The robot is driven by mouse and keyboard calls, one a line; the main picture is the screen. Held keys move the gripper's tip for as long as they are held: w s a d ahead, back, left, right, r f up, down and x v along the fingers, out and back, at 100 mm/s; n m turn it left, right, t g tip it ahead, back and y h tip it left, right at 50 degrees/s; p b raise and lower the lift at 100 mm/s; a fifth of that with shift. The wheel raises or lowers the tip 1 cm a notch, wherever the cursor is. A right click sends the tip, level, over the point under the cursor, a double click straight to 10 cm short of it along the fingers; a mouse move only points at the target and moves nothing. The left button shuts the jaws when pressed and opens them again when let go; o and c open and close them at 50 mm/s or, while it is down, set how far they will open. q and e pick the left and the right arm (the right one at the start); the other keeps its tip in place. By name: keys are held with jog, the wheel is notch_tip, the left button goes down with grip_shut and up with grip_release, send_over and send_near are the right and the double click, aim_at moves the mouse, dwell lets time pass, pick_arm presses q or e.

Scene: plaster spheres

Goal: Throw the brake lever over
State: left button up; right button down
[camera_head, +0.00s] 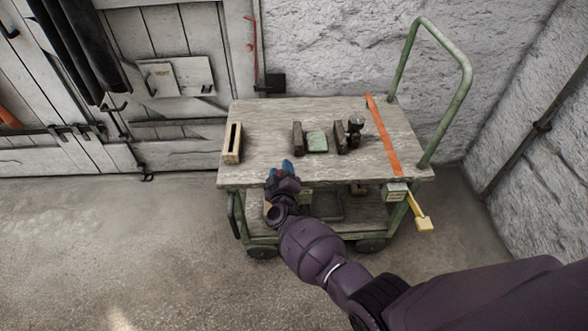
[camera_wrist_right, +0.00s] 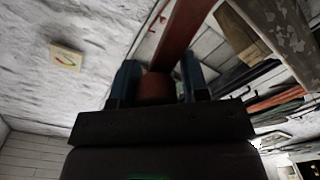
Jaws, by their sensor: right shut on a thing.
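My right gripper (camera_head: 280,170) is at the front edge of the cart top, left of its middle. Its blue fingers are shut on a reddish-brown piece (camera_wrist_right: 157,88), which the right wrist view shows between them. A red bar (camera_wrist_right: 188,38) runs up from near that piece; I cannot tell whether they are joined. A yellow lever (camera_head: 421,212) sticks out at the cart's front right corner beside a small labelled box (camera_head: 395,193), well apart from the gripper. I cannot tell which of these is the brake lever. My left gripper is not in view.
The green-framed cart (camera_head: 240,180) has a wooden top with a slotted wooden block (camera_head: 232,143), a pale green block (camera_head: 316,142) between dark pieces, and an orange strap (camera_head: 383,135). A green push handle (camera_head: 465,90) rises at right. The floor in front is clear at left.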

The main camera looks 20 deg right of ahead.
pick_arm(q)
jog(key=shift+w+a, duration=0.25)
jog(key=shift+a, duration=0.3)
pick_arm(e)
jog(key=a+n, duration=0.1)
jog(key=w+a+f+n, duration=0.1)
jog(key=a, duration=0.1)
jog(key=a+f+n, duration=0.1)
jog(key=shift+w+a+n, duration=0.2)
jog(key=shift+a+n, duration=0.05)
jog(key=shift+n, duration=0.05)
jog(key=shift+r, duration=0.1)
jog(key=c, duration=0.7)
grip_release()
jog(key=shift+c, duration=0.2)
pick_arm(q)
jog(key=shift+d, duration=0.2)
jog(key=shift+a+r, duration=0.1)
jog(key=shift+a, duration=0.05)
pick_arm(e)
jog(key=shift+s, duration=0.15)
